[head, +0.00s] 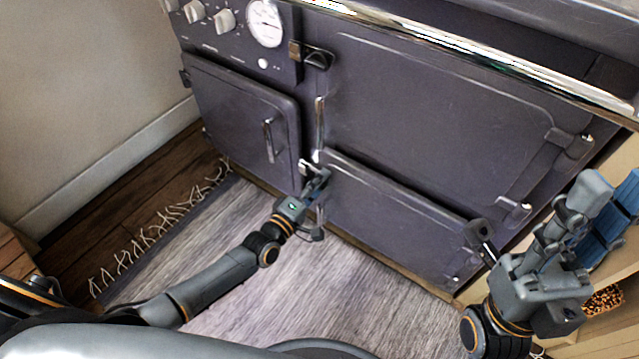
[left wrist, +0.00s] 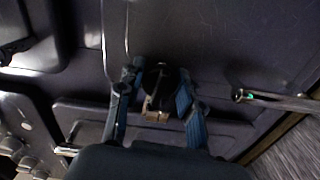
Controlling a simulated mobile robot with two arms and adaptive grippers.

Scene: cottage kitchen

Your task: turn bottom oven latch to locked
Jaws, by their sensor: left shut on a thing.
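The bottom oven latch shows in the left wrist view as a black knob with a pale metal plate (left wrist: 157,103) between the two blue-grey fingers. My left gripper (head: 319,183) is shut on it at the upper left corner of the lower right oven door (head: 390,215). In the head view the gripper hides most of this latch, so its turn is hard to tell. The gripper fingers also show in the left wrist view (left wrist: 158,95), one on each side of the latch. My right gripper (head: 575,215) is at the right; its finger gap is unclear.
The upper right door (head: 430,110) has its own black latch (head: 315,57). A chrome handle (head: 319,122) stands just above my left gripper. The smaller left door (head: 240,115) has a chrome handle (head: 268,140). A chrome rail (head: 450,42) crosses the stove top. A fringed rug (head: 250,300) lies below.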

